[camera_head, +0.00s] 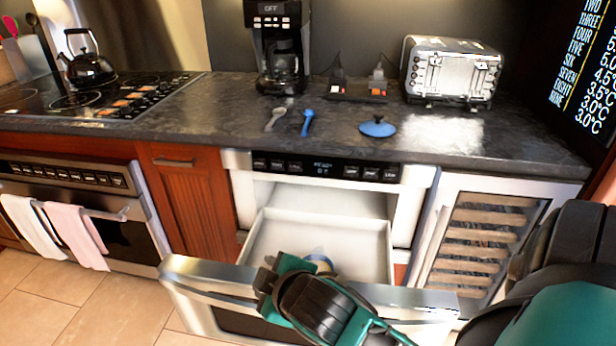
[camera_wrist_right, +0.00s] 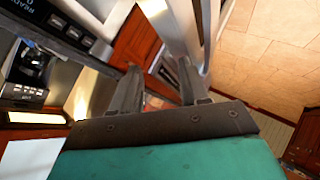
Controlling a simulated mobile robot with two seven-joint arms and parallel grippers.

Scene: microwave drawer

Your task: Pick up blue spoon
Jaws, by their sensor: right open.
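The blue spoon (camera_head: 307,123) lies on the dark countertop (camera_head: 220,125) in the head view, just right of a grey spoon (camera_head: 275,119). My right gripper (camera_head: 268,282) is well below and in front of the spoon, over the front panel of the open microwave drawer (camera_head: 215,282). In the right wrist view, the two dark fingers of my right gripper (camera_wrist_right: 160,82) stand apart with nothing between them. The spoon cannot be made out in that view. My left gripper is not in view.
A blue lid (camera_head: 377,128) lies right of the spoons. A coffee maker (camera_head: 278,45) and a toaster (camera_head: 451,70) stand behind. A partly hidden round item (camera_head: 319,260) sits inside the drawer. The stovetop (camera_head: 85,100) is at left. The counter around the spoons is clear.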

